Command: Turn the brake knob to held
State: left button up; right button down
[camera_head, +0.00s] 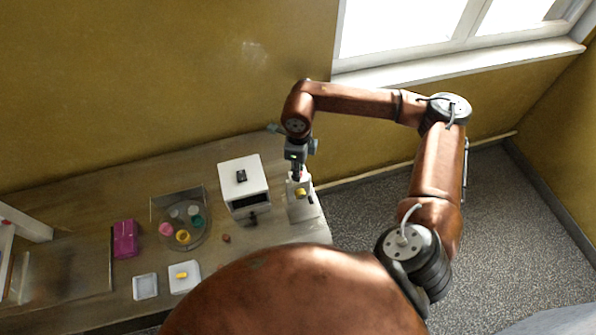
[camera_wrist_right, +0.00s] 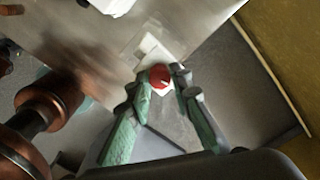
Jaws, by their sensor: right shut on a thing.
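A red round knob (camera_wrist_right: 160,76) with a pale mark on its face shows between my right gripper's fingertips in the wrist view. I take it to be the brake knob; no label can be read. It is on a narrow white unit (camera_wrist_right: 148,47) at the table's right end, which also shows in the head view (camera_head: 307,211) with a yellow part (camera_head: 300,192) at its front. My right gripper (camera_head: 297,172) points down at this unit and is shut on the red knob, the green fingers (camera_wrist_right: 159,80) on either side of it. My left gripper is not in view.
A white box (camera_head: 243,176) with a dark front opening stands just left of the unit. The wooden table (camera_head: 270,238) ends just right of the unit.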

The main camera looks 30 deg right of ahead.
jog(key=shift+f+m+b, duration=0.15)
jog(key=shift+m+b, duration=0.45)
jog(key=shift+m, duration=0.8)
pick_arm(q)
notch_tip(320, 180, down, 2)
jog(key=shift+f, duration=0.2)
pick_arm(e)
jog(key=c, duration=1.7)
grip_release()
jog(key=shift+c, duration=0.2)
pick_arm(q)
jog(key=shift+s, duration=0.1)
